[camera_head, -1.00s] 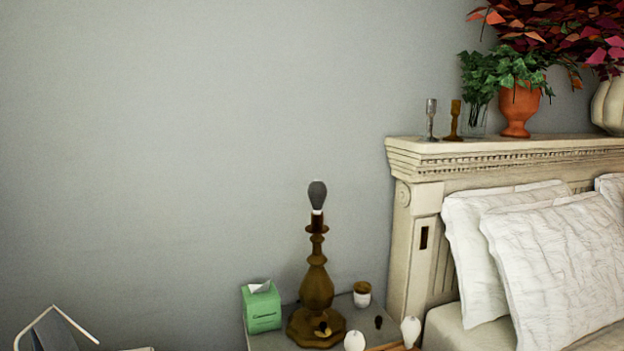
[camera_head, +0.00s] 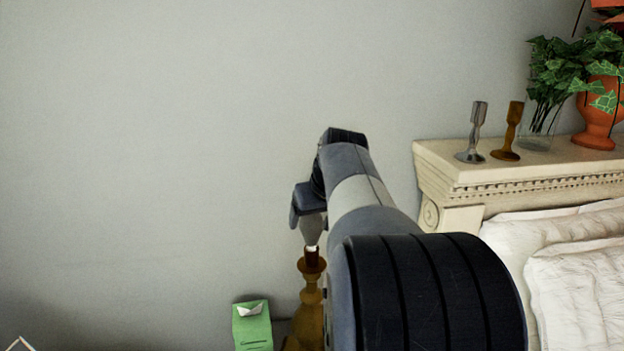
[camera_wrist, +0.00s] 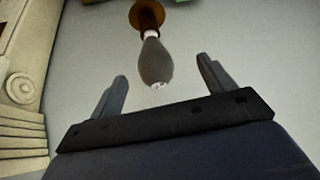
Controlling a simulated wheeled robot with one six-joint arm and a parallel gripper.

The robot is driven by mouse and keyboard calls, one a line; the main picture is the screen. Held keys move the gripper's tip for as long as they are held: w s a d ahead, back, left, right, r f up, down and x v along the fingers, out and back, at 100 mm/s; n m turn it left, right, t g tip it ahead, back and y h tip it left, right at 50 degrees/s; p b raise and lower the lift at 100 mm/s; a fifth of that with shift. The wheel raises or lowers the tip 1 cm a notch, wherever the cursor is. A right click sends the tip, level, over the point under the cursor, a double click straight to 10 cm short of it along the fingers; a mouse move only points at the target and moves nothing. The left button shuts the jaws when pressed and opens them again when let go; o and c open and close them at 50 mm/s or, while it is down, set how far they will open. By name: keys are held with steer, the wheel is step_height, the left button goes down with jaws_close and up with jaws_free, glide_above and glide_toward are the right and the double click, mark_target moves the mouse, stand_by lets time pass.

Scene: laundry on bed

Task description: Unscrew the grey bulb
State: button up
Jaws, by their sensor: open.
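The grey bulb (camera_head: 313,230) sits upright in the top of a brown lamp (camera_head: 310,282). Its upper part is hidden by my gripper (camera_head: 308,200) in the head view. In the wrist view the bulb (camera_wrist: 156,63) hangs upside down in the picture, its white base in the brown socket. My gripper (camera_wrist: 162,69) is open there, with one finger on each side of the bulb in the picture. I see a gap on both sides, with no contact. How deep the bulb reaches between the fingers I cannot tell.
A green tissue box (camera_head: 252,327) stands left of the lamp. The cream headboard (camera_head: 520,165) is to the right, with a silver candlestick (camera_head: 473,135), a brown candlestick (camera_head: 509,132) and plants on top. My arm hides much of the nightstand area. The wall on the left is bare.

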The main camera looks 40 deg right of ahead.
mark_target(310, 227)
steer(key=shift+w+d+r, duration=0.55)
steer(key=shift+d+r, duration=0.25)
steer(key=shift+d, duration=0.1)
steer(key=p+x, duration=0.2)
steer(key=x, duration=0.8)
steer(key=shift+w+f, duration=0.2)
steer(key=shift+w, duration=0.05)
steer(key=shift+c, duration=0.6)
